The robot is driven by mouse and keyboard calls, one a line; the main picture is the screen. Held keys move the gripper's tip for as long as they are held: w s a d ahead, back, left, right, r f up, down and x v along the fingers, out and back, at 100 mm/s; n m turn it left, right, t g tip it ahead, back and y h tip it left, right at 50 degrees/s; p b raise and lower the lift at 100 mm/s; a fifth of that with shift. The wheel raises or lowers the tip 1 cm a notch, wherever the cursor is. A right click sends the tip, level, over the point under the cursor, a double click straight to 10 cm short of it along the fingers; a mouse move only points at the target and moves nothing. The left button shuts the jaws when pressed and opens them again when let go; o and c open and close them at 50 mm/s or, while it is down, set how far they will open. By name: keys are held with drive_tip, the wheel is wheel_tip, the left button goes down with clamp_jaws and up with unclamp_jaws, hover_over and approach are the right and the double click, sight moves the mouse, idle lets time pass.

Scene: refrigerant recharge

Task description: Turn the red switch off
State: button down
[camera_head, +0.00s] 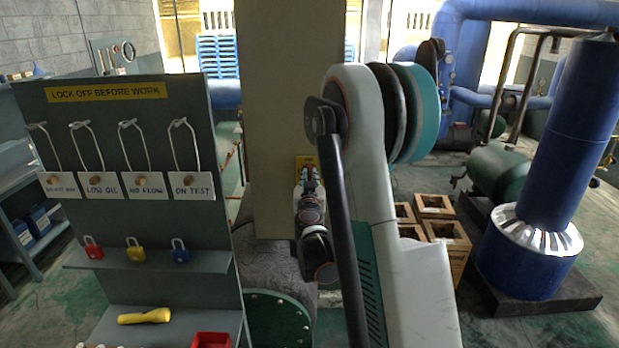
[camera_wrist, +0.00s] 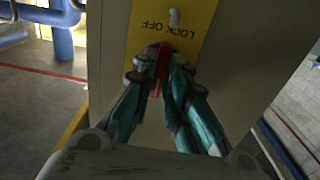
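The red switch (camera_wrist: 162,68) is a narrow red lever on a yellow plate (camera_wrist: 203,20) marked "LOCK OFF", which appears upside down in the wrist view. A pale hook or peg shows on the plate beyond the lever. My gripper (camera_wrist: 161,62) has its two fingers close in on either side of the lever, and they appear to touch it. In the head view, my gripper (camera_head: 310,178) is in front of the yellow plate (camera_head: 303,160) on a beige cabinet (camera_head: 278,90). My arm and gripper hide the red switch there.
A grey lockout board (camera_head: 100,120) stands left of the cabinet, with hanging tags, a red, a yellow and a blue padlock (camera_head: 180,251), and a yellow flashlight (camera_head: 144,316). Wooden crates (camera_head: 448,236) and a blue column (camera_head: 572,130) stand to the right.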

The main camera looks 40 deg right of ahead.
drive_tip(key=shift+f+n+b, duration=0.1)
drive_tip(key=shift+n+b, duration=0.3)
drive_tip(key=shift+n, duration=0.3)
drive_tip(key=shift+n+b, duration=0.65)
drive_tip(key=shift+n, duration=0.95)
drive_tip(key=shift+n, duration=0.4)
drive_tip(key=n+b, duration=0.1)
drive_tip(key=n, duration=0.2)
drive_tip(key=shift+s+n+b, duration=0.1)
drive_tip(key=shift+n+b, duration=0.2)
drive_tip(key=shift+b, duration=0.1)
